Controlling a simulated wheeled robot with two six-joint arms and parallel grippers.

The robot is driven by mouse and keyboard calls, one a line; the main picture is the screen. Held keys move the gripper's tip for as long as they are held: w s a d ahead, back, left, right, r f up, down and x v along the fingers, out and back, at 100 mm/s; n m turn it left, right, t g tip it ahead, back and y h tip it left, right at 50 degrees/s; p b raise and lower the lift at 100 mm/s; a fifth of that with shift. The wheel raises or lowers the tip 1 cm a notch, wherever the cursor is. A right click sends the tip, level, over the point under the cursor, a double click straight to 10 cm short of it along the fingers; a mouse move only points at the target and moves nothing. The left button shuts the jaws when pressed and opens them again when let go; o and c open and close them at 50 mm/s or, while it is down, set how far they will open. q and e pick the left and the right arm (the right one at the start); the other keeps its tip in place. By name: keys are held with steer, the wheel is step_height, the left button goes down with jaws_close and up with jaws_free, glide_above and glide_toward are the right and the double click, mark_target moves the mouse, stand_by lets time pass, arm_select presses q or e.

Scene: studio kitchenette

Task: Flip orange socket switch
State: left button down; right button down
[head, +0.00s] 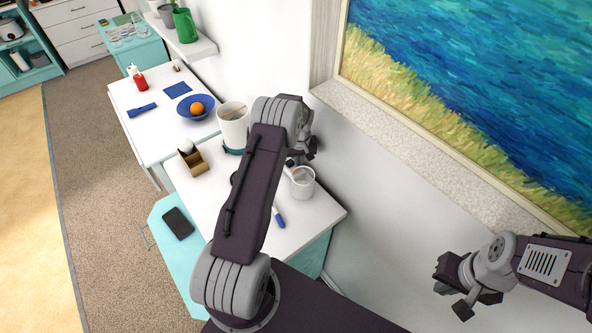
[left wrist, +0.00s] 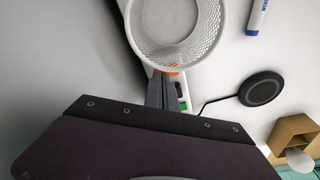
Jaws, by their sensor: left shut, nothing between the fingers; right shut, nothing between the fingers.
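A white power strip (left wrist: 182,92) lies on the white desk, with an orange part (left wrist: 172,71) at the mesh cup's edge and a green part (left wrist: 183,106) nearer my wrist. In the left wrist view, the shut fingers of my left gripper (left wrist: 166,82) are over the strip, close to the orange part and partly covering the strip. I cannot tell whether they touch it. In the head view my left gripper (head: 309,150) is low near the wall, and my arm hides much of the desk. My right gripper (head: 462,287) is shut and empty at the lower right, away from the desk.
A white mesh cup (left wrist: 176,30) stands right by the fingers; it also shows in the head view (head: 303,187). A black charging pad (left wrist: 262,88), a marker (left wrist: 257,16) and a cardboard holder (left wrist: 293,133) are on the desk. A white bin (head: 233,128) stands left of my arm.

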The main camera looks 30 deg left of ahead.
arm_select(q)
steer(key=shift+f, duration=0.35)
steer(key=shift+s+r, duration=0.1)
steer(key=shift+r, duration=0.05)
step_height(320, 180, up, 7)
steer(key=p, duration=0.4)
stand_by(0.6)
